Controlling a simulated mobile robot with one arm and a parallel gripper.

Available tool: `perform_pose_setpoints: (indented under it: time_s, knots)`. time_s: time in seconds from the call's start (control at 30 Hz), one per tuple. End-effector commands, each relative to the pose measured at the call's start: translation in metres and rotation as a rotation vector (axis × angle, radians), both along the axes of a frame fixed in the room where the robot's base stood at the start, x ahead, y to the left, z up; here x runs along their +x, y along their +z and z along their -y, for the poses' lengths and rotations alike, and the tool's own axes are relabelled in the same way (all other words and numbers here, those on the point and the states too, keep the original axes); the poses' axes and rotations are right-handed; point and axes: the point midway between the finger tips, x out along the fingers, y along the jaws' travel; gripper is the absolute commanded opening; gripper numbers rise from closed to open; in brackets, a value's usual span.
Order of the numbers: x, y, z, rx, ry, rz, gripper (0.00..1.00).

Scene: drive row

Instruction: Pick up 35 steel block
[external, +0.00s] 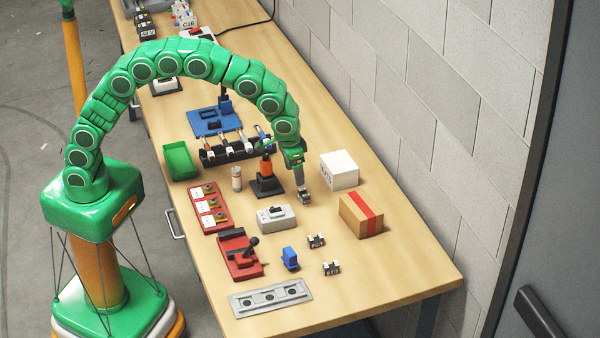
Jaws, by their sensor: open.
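Two small steel-and-black blocks lie on the wooden bench near its front right: one block (316,240) is a little farther back, the other block (332,268) is closer to the front edge. Their markings are too small to read, so I cannot tell which is the 35. My gripper (305,200) points down above the bench, behind and slightly left of both blocks and apart from them. It is open; the small view hides detail between its fingers.
A white box (339,169) and a red-striped cardboard box (361,215) stand right of my gripper. A grey device (276,218), a blue block (290,258), a red vise-like tool (241,256) and a grey plate (270,297) are nearby. The bench's front right is clear.

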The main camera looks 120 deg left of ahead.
Motion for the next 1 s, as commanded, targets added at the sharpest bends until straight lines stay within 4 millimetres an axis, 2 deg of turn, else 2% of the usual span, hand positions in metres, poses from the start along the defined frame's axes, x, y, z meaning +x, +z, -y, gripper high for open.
perform_pose_setpoints:
  time_s: [0.1,0.27,0.77,1.0]
  knots:
    - [0.011,-0.01,-0.013,0.004,0.025,0.012,0.77]
    - [0.017,-0.017,-0.02,0.006,0.039,0.017,0.77]
    - [0.019,-0.053,-0.021,0.005,0.039,0.015,0.77]
    - [0.019,-0.084,-0.019,0.005,0.04,0.012,0.77]
